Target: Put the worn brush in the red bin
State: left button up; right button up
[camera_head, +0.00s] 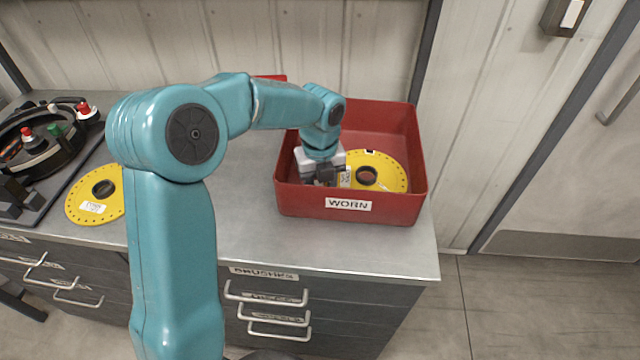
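The red bin (400,207), labelled WORN, stands on the right end of the counter. My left gripper (322,178) is down inside the bin at its left side, pointing downward. Its fingertips are small and partly hidden by the front wall, so I cannot tell whether they are open or shut. I cannot make out a brush in the gripper or in the bin. A yellow disc (392,174) with a centre hole lies in the bin, just right of the gripper. My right gripper is not in view.
A black seed meter (45,158) with red and green knobs sits on the left of the counter (245,215). Another yellow disc (84,207) lies beside it. Drawers (270,292), with a label reading BRUSHES, are below. The counter's middle is clear.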

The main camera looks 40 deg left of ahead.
pick_arm(q)
jog(key=shift+r, duration=0.35)
notch_tip(320, 180, up, 12)
jog(key=p, duration=0.1)
jog(key=shift+f, duration=0.15)
jog(key=shift+w, duration=0.1)
